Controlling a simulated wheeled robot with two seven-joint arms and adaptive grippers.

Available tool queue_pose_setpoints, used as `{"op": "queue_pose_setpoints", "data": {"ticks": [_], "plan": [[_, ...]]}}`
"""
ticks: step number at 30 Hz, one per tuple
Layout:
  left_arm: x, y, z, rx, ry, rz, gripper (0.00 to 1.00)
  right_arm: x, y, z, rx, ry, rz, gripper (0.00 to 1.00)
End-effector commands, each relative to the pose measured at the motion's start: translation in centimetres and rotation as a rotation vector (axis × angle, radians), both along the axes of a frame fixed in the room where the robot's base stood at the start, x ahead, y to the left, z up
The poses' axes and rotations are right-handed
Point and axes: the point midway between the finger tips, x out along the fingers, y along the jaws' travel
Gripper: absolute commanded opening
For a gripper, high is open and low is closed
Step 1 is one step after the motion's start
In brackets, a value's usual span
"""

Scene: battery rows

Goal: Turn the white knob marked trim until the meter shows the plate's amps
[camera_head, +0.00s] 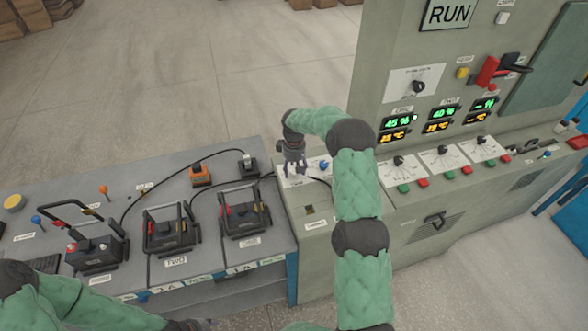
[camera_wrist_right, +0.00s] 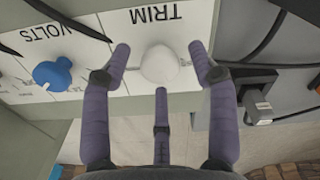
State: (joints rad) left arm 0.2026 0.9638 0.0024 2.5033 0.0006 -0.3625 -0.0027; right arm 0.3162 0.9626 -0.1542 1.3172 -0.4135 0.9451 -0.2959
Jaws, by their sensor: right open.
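The white knob (camera_wrist_right: 160,66) sits on a white panel below the word TRIM in the right wrist view. My right gripper (camera_wrist_right: 160,70) is open, with one finger on each side of the knob and a third below it; I cannot tell whether any finger touches it. In the head view my right gripper (camera_head: 294,168) points down over the white panel (camera_head: 296,181) and hides the knob. My left arm crosses the lower left corner; only a dark end piece (camera_head: 188,325) shows at the bottom edge. I cannot make out the meter reading or the plate's amps.
A blue knob (camera_wrist_right: 53,74) marked VOLTS is beside the trim knob. Batteries with black handles, such as one (camera_head: 244,214), stand on the grey bench to the left. The green-grey console (camera_head: 425,205) carries lit displays (camera_head: 397,123), dials and buttons. Cables run across the bench.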

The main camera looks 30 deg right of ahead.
Motion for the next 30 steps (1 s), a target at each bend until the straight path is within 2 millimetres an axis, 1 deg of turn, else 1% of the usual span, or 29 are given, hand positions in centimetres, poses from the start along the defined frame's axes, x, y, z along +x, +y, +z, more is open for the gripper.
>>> {"op": "queue_pose_setpoints", "data": {"ticks": [9,11,12,14,15,22,30], "plan": [[0.0,0.0,-0.01,0.0,0.0,0.0,0.4,0.0,0.01,-0.23,0.0,0.0,0.0,0.6],[0.0,0.0,-0.01,0.0,0.0,0.0,0.4,0.0,0.02,-0.23,0.0,0.0,0.0,0.43],[0.0,0.0,-0.01,0.0,0.0,0.0,0.4,0.0,0.02,-0.22,0.0,0.0,0.0,0.31],[0.0,0.0,-0.01,0.0,0.0,0.0,0.4,0.0,0.02,-0.22,0.0,0.0,0.0,0.15],[0.0,0.0,-0.01,0.0,0.0,0.0,0.4,0.0,0.02,-0.22,0.0,0.0,0.0,0.04],[0.0,0.0,0.03,0.0,0.0,0.0,0.4,0.01,0.02,-0.18,0.0,0.0,0.026,0.04],[0.0,0.0,0.24,0.0,0.0,0.0,0.4,0.02,0.01,-0.19,0.0,0.001,0.234,0.04]]}}
